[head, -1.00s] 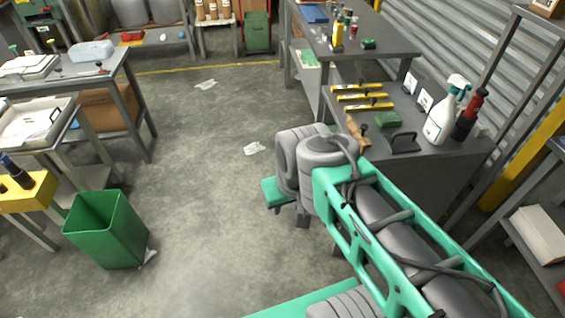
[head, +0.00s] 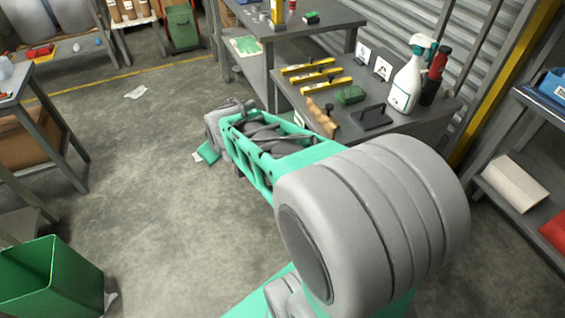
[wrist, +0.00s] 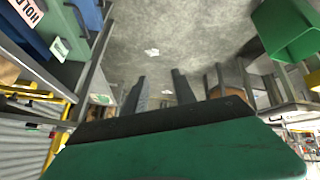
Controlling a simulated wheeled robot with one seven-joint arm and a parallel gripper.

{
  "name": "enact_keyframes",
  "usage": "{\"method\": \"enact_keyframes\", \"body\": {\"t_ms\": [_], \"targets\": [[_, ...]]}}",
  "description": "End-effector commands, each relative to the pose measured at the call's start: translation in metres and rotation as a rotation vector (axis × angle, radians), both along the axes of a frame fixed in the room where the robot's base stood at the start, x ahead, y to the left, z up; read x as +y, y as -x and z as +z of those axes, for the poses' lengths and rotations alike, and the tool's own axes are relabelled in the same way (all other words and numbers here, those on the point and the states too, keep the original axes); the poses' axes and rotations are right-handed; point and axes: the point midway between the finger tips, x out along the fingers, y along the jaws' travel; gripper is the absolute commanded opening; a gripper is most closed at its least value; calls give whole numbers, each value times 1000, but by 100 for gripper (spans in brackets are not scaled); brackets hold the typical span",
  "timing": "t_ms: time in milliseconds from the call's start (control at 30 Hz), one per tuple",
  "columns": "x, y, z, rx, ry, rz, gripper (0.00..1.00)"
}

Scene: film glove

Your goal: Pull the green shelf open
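In the wrist view, a grey-green panel (wrist: 61,24) with a small white label is at the upper left, between two blue panels. It looks like the front of the green shelf and appears closed, though its edges are partly cut off. My gripper (wrist: 160,80) shows there as two dark fingers, spread apart with only floor between them. They are to the right of the panel and touch nothing. In the head view, the teal hand end of my gripper (head: 208,152) is left of the workbench, and its fingertips are not clear. The shelf front is hidden in that view.
The grey workbench (head: 440,125) carries yellow tools, a spray bottle (head: 408,80) and a green block. A green bin (head: 45,280) stands at the lower left. A metal rack (head: 535,165) is at the right. Open concrete floor lies left of my arm.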

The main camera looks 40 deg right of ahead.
Motion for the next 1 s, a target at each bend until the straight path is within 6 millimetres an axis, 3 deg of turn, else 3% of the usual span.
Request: {"method": "enact_keyframes", "body": {"t_ms": [33, 100, 167, 200, 333, 400, 567, 1000], "targets": [[-37, -28, -80, -58, 61, 3, 33], [-90, -61, -134, -161, 181, 16, 33], [-138, -78, -182, -237, 296, 16, 33], [-168, -83, -211, -279, 377, 13, 33], [-245, -76, -282, -368, 615, -14, 33], [-270, -66, -302, -389, 708, -29, 33], [-292, -59, -312, -408, 800, -43, 33], [-331, -114, -325, -408, 799, -43, 33]]}}
